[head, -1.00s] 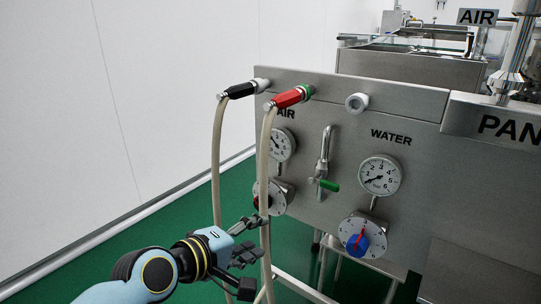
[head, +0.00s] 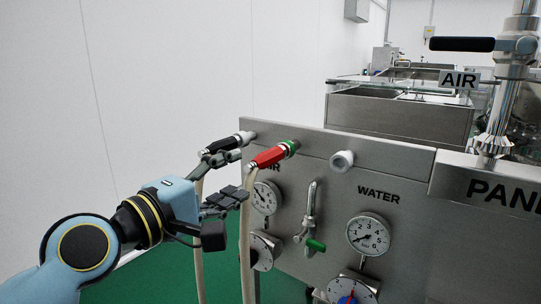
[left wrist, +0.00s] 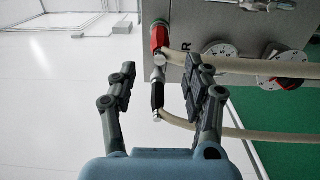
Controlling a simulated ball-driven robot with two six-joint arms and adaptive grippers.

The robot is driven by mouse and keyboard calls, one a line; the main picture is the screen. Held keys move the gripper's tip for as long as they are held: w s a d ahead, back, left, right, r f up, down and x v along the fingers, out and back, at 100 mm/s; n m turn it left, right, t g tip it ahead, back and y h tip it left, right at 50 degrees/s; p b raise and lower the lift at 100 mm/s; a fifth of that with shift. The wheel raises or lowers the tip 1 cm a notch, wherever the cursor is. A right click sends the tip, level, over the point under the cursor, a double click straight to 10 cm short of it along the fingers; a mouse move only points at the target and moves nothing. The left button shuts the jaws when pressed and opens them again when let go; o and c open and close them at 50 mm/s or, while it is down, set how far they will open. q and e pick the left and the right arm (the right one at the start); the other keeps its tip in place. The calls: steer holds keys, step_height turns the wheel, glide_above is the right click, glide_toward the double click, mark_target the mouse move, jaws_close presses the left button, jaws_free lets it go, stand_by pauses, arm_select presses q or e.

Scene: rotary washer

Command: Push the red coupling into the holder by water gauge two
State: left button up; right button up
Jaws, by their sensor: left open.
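The red coupling (head: 268,157), with a hose hanging from it, sits in a green-ringed socket (head: 291,147) on the panel above the air gauge. In the left wrist view the red coupling (left wrist: 160,37) is beyond the fingertips. A light, empty-looking holder (head: 342,160) sticks out above the water gauge (head: 368,236). My left gripper (head: 230,177) is open just left of the red coupling. In the left wrist view, the black coupling (left wrist: 157,95) appears between the spread fingers (left wrist: 162,72); contact cannot be told. My right gripper is not in view.
The black coupling (head: 222,145) is partly hidden by my left fingers. White wall lies to the left.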

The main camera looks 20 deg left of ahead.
mark_target(258, 163)
arm_select(q)
steer(key=shift+w, duration=0.1)
steer(key=shift+b+x, duration=0.5)
steer(key=shift+x, duration=3.95)
steer(key=shift+p, duration=0.4)
jaws_close()
steer(key=shift+s+f, duration=0.1)
steer(key=shift+s, duration=0.15)
steer(key=shift+s+a, duration=0.25)
steer(key=shift+s, duration=0.25)
steer(key=shift+p+v, duration=0.75)
steer(key=shift+v, duration=1.5)
